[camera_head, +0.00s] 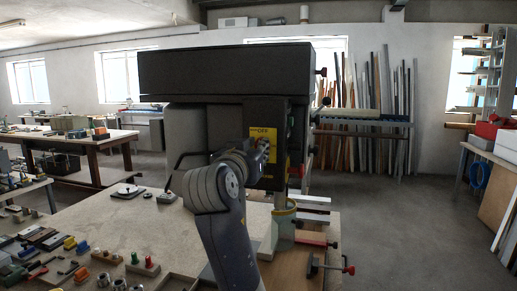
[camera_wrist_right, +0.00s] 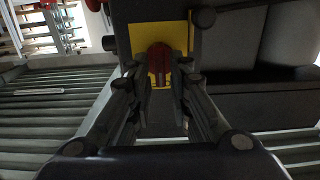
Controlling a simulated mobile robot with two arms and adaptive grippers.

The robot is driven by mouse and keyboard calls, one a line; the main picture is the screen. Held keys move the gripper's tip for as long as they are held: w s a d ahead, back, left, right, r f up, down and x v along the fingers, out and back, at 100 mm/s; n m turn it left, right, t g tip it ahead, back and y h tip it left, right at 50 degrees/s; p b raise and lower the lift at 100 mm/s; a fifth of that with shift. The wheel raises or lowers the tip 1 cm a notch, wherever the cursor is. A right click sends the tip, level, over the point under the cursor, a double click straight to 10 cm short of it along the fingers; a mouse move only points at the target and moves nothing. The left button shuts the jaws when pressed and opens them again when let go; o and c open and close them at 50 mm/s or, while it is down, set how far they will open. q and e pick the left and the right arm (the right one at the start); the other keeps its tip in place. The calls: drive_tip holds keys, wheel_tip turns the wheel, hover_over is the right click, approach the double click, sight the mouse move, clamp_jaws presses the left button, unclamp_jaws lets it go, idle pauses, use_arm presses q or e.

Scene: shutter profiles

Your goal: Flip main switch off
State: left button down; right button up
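The main switch is a red knob (camera_wrist_right: 161,62) on a yellow plate (camera_wrist_right: 183,38), seen in the right wrist view. In the head view the yellow plate (camera_head: 264,133), marked OFF, sits on the front of a large dark machine (camera_head: 225,70). My right gripper (camera_wrist_right: 160,78) is at the switch, its two fingers parted on either side of the red knob. Whether the fingers touch the knob cannot be told. In the head view my right arm and gripper (camera_head: 262,152) cover the knob and the lower part of the plate. My left gripper is not in view.
The machine stands on a workbench (camera_head: 110,225) with small tools and parts at the left. Long profiles (camera_head: 375,110) lean on the back wall.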

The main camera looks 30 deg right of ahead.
drive_tip(key=v, duration=1)
